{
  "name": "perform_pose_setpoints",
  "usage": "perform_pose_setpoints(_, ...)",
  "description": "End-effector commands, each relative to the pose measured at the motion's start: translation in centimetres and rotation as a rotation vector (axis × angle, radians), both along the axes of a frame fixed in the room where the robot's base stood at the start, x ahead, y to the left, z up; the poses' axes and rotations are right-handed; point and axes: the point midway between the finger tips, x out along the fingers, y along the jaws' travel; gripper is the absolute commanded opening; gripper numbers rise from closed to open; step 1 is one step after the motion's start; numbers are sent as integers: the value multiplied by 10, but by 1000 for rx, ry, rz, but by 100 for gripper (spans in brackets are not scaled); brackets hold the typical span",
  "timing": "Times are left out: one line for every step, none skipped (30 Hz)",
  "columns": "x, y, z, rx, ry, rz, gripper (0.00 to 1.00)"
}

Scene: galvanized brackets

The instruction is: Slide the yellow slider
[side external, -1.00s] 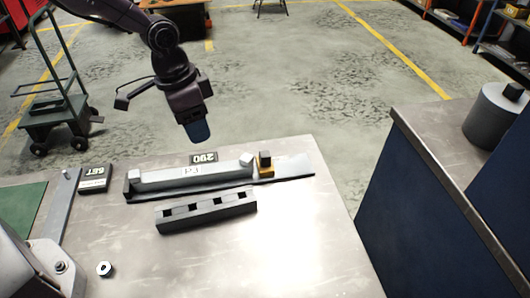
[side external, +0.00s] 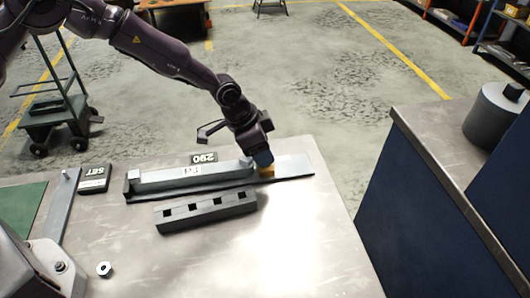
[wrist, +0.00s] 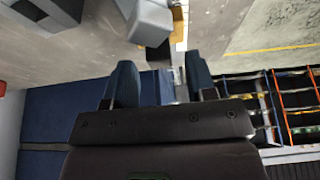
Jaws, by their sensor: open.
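The yellow slider (side external: 266,174) sits on the flat metal rail (side external: 296,168), just right of the end of a long grey bar (side external: 190,175). My gripper (side external: 263,159) points down at the slider and covers its dark upper block in the side view. In the wrist view, my open fingers (wrist: 160,80) stand on either side of the line of the dark block (wrist: 157,56). The slider's yellow part (wrist: 178,20) shows beyond it. I cannot tell whether the fingers touch the block.
A dark block with square holes (side external: 207,210) lies in front of the rail. A "290" plate (side external: 203,159) stands behind it, and a "SET" block (side external: 94,178) is at left. A small nut (side external: 104,269) lies near the front. The bench right of the holed block is clear.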

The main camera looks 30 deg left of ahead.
Motion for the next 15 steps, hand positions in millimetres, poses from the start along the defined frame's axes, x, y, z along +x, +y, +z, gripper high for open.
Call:
perform_pose_setpoints(2,-2,-7,0,1,0,51)
perform_pose_setpoints(3,-3,-10,0,1,0,51)
perform_pose_setpoints(4,-4,-13,1,1,0,51)
perform_pose_setpoints(4,-4,-15,1,1,0,51)
perform_pose_setpoints(5,-4,-17,1,1,0,51)
perform_pose_setpoints(6,-5,-18,1,0,0,51)
perform_pose_setpoints(6,-5,-19,1,-1,-1,51)
perform_pose_setpoints(6,-5,-19,1,-1,-1,51)
perform_pose_setpoints(6,-5,-20,1,-1,-1,51)
perform_pose_setpoints(6,-6,-20,1,-1,-1,51)
perform_pose_setpoints(6,-6,-20,1,-1,-1,51)
perform_pose_setpoints(6,-6,-20,1,-1,-1,51)
perform_pose_setpoints(6,-5,-20,1,-1,-1,51)
perform_pose_setpoints(6,-5,-20,1,-1,0,51)
perform_pose_setpoints(6,-5,-20,1,-1,0,51)
